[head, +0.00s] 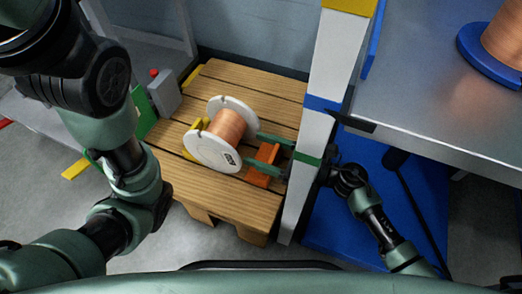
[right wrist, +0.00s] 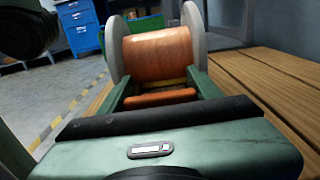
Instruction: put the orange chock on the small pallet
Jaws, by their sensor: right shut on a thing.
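The orange chock (head: 263,164) is between the fingers of my right gripper (head: 268,153), which is shut on it. The chock is at the right side of the small wooden pallet (head: 225,200), close to its boards; I cannot tell whether it touches them. In the right wrist view the chock (right wrist: 158,97) shows as an orange bar between the two green fingers. Just beyond it is a copper wire spool (head: 229,127) with white flanges, lying on its side on the pallet. My left arm comes in from the left, but its gripper is not in view.
A yellow chock (head: 194,138) sits on the far side of the spool. A white post (head: 320,100) with coloured bands stands at the pallet's right edge, close to my right gripper. A grey metal table (head: 435,100) is to the right. The pallet's front boards are clear.

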